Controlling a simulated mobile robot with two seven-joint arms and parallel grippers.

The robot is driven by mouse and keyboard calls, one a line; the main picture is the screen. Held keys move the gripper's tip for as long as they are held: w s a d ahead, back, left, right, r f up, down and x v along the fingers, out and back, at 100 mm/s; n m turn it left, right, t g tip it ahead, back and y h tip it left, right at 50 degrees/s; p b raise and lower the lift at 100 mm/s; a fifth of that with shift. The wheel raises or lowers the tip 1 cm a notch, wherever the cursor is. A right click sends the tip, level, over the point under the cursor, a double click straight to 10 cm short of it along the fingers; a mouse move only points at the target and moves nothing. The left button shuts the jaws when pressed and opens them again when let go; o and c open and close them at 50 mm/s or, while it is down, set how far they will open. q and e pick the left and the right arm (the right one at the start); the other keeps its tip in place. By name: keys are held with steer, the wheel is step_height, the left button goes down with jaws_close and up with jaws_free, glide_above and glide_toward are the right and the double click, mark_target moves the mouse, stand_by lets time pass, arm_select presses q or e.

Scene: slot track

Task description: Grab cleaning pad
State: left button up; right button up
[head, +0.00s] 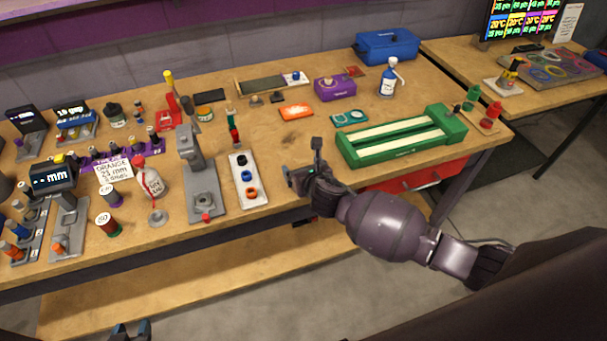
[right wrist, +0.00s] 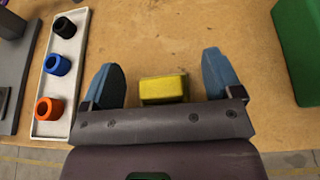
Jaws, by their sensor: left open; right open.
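A small yellow block (right wrist: 163,88), which looks like the cleaning pad, is between the two blue fingers of my right gripper (right wrist: 162,72) in the right wrist view. Gaps show on both sides of it, so neither finger appears to touch it. In the head view my right gripper (head: 303,162) is over the bench's front edge area, and I cannot make out the yellow block there. My left gripper (head: 131,331) shows only as tips at the bottom edge of the head view, away from the bench top.
A white tray (head: 260,196) with black, blue and orange rings lies left of my right gripper. A green slotted track (head: 350,157) lies to its right. Bare wood lies behind the gripper.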

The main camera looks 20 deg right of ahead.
steer(key=c, duration=1)
steer(key=shift+r, duration=0.1)
